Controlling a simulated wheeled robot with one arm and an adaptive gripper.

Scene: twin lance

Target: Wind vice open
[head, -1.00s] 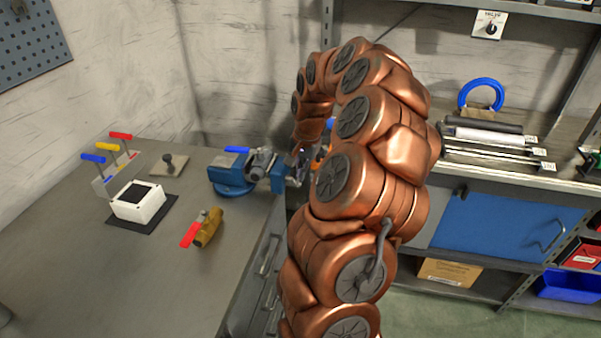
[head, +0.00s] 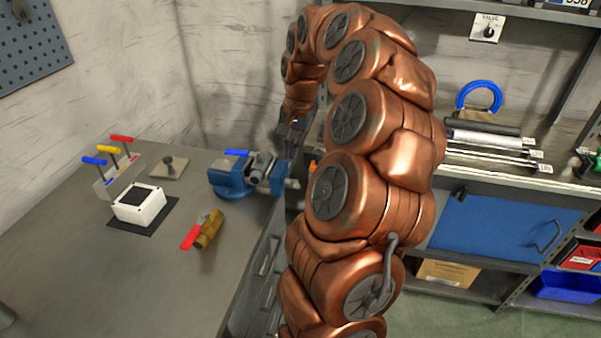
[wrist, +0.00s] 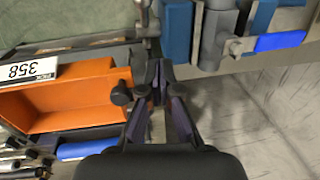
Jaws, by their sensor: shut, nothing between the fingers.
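The blue vice (head: 232,180) sits on the right edge of the grey workbench (head: 110,265), with a grey cylindrical middle and a screw end (head: 292,184) sticking out to the right. Its blue lever (head: 237,153) shows behind it. In the wrist view the vice's blue body (wrist: 177,32) and blue lever (wrist: 280,42) are at the top right. My gripper (head: 287,142) is above and behind the screw end, apart from the vice. In the wrist view my gripper (wrist: 162,78) is shut and empty, its tips beside the vice. The vice's jaw gap is not clear.
A yellow valve with a red handle (head: 204,232), a white box (head: 138,204) and a three-lever stand (head: 112,178) stand on the bench. An orange bin (wrist: 70,95) is left of my fingers in the wrist view. Shelving (head: 500,190) stands to the right.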

